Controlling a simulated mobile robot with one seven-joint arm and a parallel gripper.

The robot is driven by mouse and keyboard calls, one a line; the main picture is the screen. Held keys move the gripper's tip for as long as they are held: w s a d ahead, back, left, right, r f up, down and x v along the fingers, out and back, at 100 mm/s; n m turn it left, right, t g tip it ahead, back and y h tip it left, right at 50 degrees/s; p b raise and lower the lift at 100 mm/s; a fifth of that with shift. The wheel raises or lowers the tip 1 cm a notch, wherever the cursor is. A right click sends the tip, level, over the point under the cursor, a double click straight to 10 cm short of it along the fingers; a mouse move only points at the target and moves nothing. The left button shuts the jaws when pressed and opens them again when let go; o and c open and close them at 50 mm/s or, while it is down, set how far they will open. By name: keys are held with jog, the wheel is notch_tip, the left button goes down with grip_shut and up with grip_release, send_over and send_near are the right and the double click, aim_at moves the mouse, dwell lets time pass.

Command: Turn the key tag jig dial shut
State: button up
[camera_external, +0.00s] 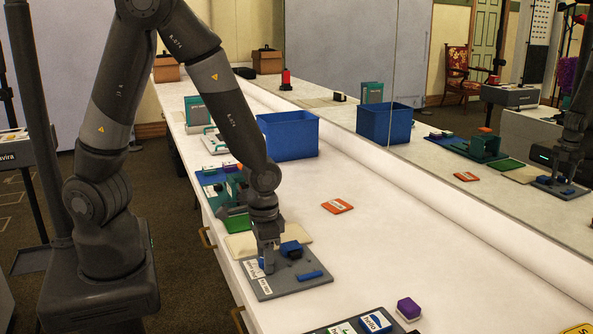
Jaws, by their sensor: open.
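A grey board (290,286) with blue parts and white labels lies near the front edge of the counter; it appears to be the key tag jig, but the labels are too small to read surely. A blue block (290,247) with a dark part stands at its back, and a blue bar (311,275) lies at its right. My gripper (267,269) is open and points down over the left part of the board. A small blue piece (261,264) shows beside the fingers. I cannot tell which part is the dial, its angle, or whether the fingers touch it.
A blue bin (289,135) stands farther back. An orange card (337,206) lies right of the board. A purple-and-white block (408,309) and a dark tray (345,326) are in front. A mirror (480,130) lines the right side. The counter's right middle is clear.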

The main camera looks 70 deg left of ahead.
jog(key=shift+c, duration=0.2)
jog(key=c, duration=0.9)
